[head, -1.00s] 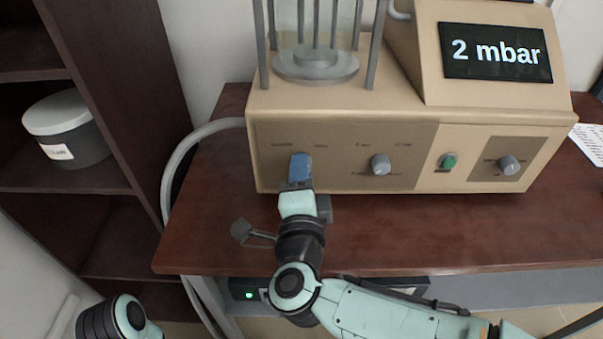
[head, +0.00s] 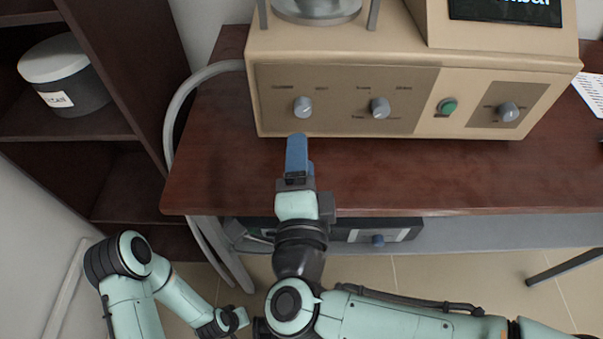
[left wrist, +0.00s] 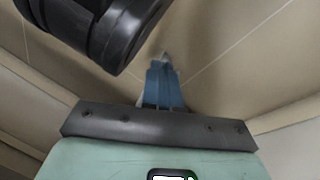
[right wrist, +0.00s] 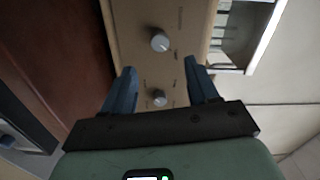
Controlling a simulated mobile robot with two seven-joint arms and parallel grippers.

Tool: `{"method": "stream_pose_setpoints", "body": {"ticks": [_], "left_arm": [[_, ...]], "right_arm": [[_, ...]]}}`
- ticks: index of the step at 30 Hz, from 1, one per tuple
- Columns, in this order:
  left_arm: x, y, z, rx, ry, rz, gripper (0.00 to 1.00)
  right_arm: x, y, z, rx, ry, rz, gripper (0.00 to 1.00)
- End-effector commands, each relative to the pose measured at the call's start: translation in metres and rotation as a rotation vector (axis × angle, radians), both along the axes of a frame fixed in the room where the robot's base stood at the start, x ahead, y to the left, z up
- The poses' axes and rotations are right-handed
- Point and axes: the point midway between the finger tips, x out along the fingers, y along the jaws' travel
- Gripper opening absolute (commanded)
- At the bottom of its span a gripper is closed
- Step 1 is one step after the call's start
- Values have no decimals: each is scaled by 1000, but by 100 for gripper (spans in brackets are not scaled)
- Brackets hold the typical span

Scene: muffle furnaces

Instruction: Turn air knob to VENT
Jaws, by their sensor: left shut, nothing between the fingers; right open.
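The control panel (head: 345,95) has two grey knobs, a left knob (head: 303,107) and a middle knob (head: 380,108). The printed labels are too blurred to read, so I cannot tell which is the air knob or where it points. My right gripper (head: 298,140) is just in front of and below the left knob, apart from it, with blue fingers. In the right wrist view the open fingers (right wrist: 162,78) are spread, with a knob (right wrist: 159,97) showing between them and another knob (right wrist: 160,42) beyond. My left gripper (left wrist: 163,62) is shut and empty, low over the floor.
A green button (head: 447,106) and a right knob (head: 508,112) sit further right on the beige unit. The dark red table (head: 400,180) is clear in front. A shelf with a lidded grey pot (head: 68,80) stands left. A grey hose (head: 175,115) runs beside the unit.

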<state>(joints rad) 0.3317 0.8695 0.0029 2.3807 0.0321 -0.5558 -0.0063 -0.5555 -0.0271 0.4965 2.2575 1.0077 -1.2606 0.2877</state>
Motion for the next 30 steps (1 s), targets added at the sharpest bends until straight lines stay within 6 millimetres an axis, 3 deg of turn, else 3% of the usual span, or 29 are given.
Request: {"method": "stream_pose_setpoints", "body": {"ticks": [3, 9, 30], "left_arm": [[6, 0, 6, 2, -22, -1, 0], [11, -1, 9, 2, -36, -2, 0], [10, -2, 9, 2, -36, -2, 0]], "right_arm": [[-20, 0, 1, -1, -2, 1, 59], [-34, 0, 0, -1, 0, -1, 59], [-34, 0, 0, 0, 1, -1, 59]]}}
